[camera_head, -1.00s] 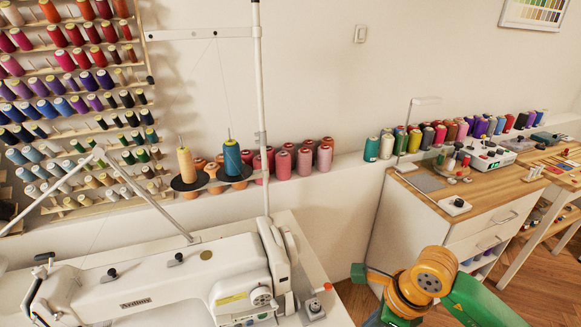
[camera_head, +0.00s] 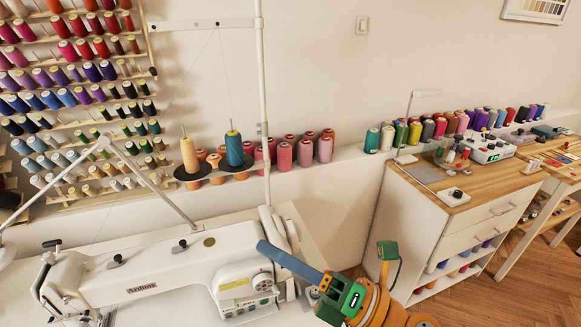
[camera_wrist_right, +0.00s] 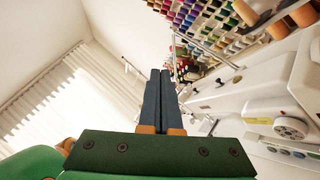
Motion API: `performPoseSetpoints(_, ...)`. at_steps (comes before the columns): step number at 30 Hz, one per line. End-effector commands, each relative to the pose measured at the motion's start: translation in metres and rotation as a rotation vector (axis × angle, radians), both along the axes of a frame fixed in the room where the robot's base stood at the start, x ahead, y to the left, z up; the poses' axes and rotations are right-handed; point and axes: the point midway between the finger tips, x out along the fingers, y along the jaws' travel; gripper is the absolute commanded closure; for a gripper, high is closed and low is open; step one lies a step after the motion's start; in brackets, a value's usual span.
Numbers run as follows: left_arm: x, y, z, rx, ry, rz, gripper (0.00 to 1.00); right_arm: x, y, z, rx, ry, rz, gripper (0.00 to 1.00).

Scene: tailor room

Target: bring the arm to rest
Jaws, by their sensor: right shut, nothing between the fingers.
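My right gripper (camera_head: 268,248) comes in from the bottom right in the head view. Its blue fingers point left, in front of the right end of the white sewing machine (camera_head: 150,287). In the right wrist view my right gripper (camera_wrist_right: 161,76) shows its two fingers side by side, closed together with nothing between them. I cannot tell whether the fingers touch the machine. My left gripper is not in the head view.
A wooden-topped cabinet (camera_head: 410,220) stands right of my right arm. Thread cones (camera_head: 304,152) line the ledge behind the machine. The thread stand's white pole (camera_head: 262,110) rises behind the fingers. Wooden floor (camera_head: 480,295) lies open at the lower right.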

Motion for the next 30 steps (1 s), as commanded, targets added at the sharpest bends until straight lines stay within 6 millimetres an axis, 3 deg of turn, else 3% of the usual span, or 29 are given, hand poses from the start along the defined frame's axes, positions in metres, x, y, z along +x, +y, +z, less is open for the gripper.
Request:
performPoseSetpoints(1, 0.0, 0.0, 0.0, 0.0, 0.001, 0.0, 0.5, 0.021, -0.028, 0.017, 0.246, 0.163, -0.127, 1.0)
performPoseSetpoints(2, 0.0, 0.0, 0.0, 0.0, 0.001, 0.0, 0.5, 0.037, -0.054, 0.019, 0.404, 0.285, -0.224, 1.0)
performPoseSetpoints(3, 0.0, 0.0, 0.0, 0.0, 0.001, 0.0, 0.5, 0.056, -0.091, 0.007, 0.599, 0.461, -0.36, 1.0)
performPoseSetpoints(5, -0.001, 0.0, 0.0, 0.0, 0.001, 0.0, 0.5, 0.071, -0.14, -0.034, 0.824, 0.717, -0.555, 1.0)
performPoseSetpoints(6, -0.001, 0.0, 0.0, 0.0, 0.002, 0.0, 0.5, 0.072, -0.164, -0.067, 0.939, 0.877, -0.672, 1.0)
performPoseSetpoints(9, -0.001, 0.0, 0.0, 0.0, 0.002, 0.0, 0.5, 0.048, -0.198, -0.147, 1.122, 1.219, -0.919, 1.0)
performPoseSetpoints(12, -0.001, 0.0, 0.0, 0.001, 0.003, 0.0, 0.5, 0.009, -0.208, -0.208, 1.212, 1.493, -1.111, 1.0)
performPoseSetpoints(15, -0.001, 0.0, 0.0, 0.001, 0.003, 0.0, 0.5, -0.036, -0.206, -0.25, 1.25, 1.724, -1.271, 1.0)
performPoseSetpoints(18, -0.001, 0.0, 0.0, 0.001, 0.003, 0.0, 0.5, -0.082, -0.199, -0.279, 1.252, 1.932, -1.409, 1.0)
performPoseSetpoints(22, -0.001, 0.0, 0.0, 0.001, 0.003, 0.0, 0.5, -0.14, -0.186, -0.303, 1.215, 2.175, -1.566, 1.0)
performPoseSetpoints(25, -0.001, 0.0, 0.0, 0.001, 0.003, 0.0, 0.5, -0.131, -0.186, -0.342, 1.198, 2.176, -1.585, 1.0)
performPoseSetpoints(30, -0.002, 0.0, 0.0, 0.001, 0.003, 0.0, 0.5, -0.136, -0.185, -0.409, 1.164, 2.197, -1.621, 1.0)
